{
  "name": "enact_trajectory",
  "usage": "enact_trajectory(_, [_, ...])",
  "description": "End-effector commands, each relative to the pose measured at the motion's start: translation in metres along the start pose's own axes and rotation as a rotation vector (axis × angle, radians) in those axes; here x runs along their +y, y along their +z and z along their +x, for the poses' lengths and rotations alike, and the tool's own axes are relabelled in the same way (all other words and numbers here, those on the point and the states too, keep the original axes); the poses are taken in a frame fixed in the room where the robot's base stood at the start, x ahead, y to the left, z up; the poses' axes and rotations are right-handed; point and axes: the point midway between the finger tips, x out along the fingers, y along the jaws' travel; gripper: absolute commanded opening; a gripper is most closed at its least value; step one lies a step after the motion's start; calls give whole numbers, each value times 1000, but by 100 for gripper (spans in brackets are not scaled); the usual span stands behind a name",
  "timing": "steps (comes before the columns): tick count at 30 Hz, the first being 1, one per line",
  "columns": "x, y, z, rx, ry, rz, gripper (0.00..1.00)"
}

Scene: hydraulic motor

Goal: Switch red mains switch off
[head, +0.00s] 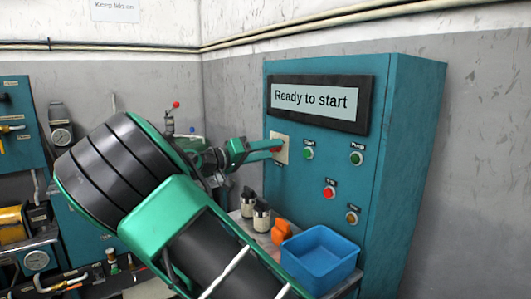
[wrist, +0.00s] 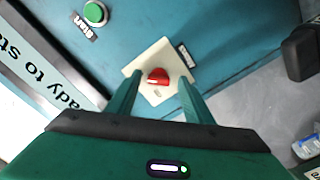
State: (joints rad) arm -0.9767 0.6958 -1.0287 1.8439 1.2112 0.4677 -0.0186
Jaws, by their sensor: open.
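The red mains switch (wrist: 158,77) sits on a cream square plate (wrist: 148,58) on the teal cabinet. In the wrist view my gripper (wrist: 158,78) is open, with one green finger on each side of the red knob. I cannot tell whether the fingers touch it. In the head view my gripper (head: 277,148) reaches the cream plate (head: 284,158) from the left and hides most of the switch.
The cabinet (head: 400,150) has a display (head: 317,101) reading "Ready to start". A green Start button (head: 308,154), a green Pump button (head: 356,158), a red button (head: 329,192) and an amber button (head: 352,217) are nearby. A blue bin (head: 320,260) stands below.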

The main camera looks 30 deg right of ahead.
Motion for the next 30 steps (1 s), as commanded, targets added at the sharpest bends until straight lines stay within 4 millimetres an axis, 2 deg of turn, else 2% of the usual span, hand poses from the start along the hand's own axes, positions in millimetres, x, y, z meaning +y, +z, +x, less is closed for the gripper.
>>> enact_trajectory(10, [0,0,4,-1,-1,0,47])
enact_trajectory(15, [0,0,4,0,-1,0,6])
enact_trajectory(23, [-2,0,3,0,-3,-11,6])
enact_trajectory(30, [-2,0,3,0,-5,-97,6])
